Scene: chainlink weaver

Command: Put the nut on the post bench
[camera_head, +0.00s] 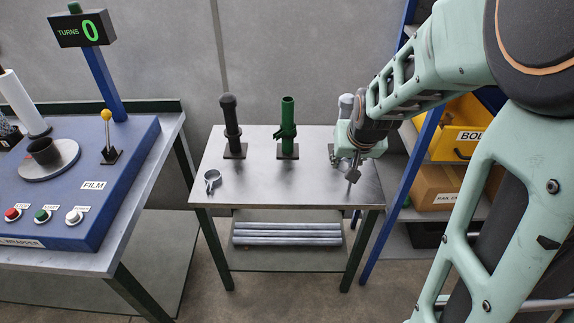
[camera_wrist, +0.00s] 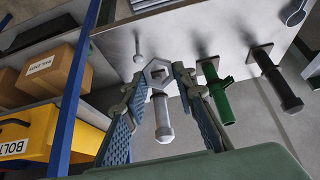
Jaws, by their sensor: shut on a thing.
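The post bench (camera_head: 250,188) is a grey metal table with a black post (camera_head: 231,120), a green post (camera_head: 287,115) and a grey post (camera_head: 345,105) along its back. My gripper (camera_head: 355,163) is over the right part of the bench, in front of the grey post, which it partly hides. In the wrist view my gripper (camera_wrist: 158,75) is shut on a grey hexagonal nut (camera_wrist: 158,67) with a hole. The nut is above the bench top; its exact height is hard to tell. The grey post (camera_wrist: 163,125) shows beyond the nut.
A grey ring clamp (camera_head: 212,182) lies at the bench's left front. A small bolt-like piece (camera_wrist: 138,52) shows near the nut. A blue film machine (camera_head: 80,200) stands left. Shelving with a yellow bin (camera_head: 460,128) and a cardboard box (camera_head: 437,185) stands right. The bench's middle front is clear.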

